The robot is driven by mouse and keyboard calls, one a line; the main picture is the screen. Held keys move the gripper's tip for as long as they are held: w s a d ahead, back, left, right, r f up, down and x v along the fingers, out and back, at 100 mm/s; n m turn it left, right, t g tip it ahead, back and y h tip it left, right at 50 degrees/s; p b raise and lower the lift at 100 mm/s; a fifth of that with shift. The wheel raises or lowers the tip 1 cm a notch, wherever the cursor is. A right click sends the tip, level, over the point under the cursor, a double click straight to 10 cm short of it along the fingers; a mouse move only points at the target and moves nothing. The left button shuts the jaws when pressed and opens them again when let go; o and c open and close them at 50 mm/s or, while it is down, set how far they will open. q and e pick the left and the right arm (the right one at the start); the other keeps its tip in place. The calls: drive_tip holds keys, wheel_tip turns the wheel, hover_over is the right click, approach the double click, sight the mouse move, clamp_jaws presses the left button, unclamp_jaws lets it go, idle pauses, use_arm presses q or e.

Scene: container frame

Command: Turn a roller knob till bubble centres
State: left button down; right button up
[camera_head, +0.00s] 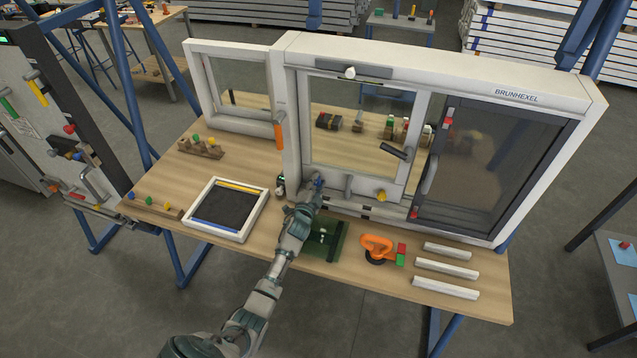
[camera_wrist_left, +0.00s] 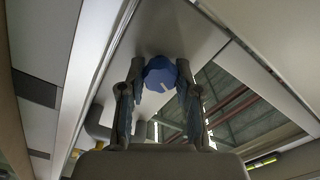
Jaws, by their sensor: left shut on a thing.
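My left gripper (camera_head: 315,190) reaches the lower left corner of the window sash in the white frame (camera_head: 292,120). In the left wrist view its two fingers (camera_wrist_left: 160,85) are shut on a blue knob (camera_wrist_left: 160,72) with a white mark on its face. In the head view the blue knob (camera_head: 318,182) is mostly hidden by the gripper. A yellow knob (camera_head: 381,195) sits on the sash's lower rail to the right. A grey bar with a small pale piece (camera_head: 349,72) is on the upper rail; no bubble can be made out. My right gripper is not in view.
A dark mesh panel (camera_head: 525,165) fills the right side. A black lever (camera_head: 393,151) sticks out from the sash. An orange suction cup (camera_head: 377,246), several white bars (camera_head: 447,268) and a small framed tray (camera_head: 250,228) lie on the wooden bench (camera_head: 150,188).

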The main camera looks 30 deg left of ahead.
use_arm(q)
drive_tip(key=shift+s+a+f, duration=0.15)
drive_tip(key=shift+a+f, duration=0.1)
drive_tip(key=shift+f, duration=0.25)
drive_tip(key=c, duration=1)
unclamp_jaws()
drive_tip(key=shift+o, duration=1.1)
drive_tip(key=shift+a, duration=0.1)
drive_tip(key=shift+a+r, duration=0.1)
drive_tip(key=v, duration=1.2)
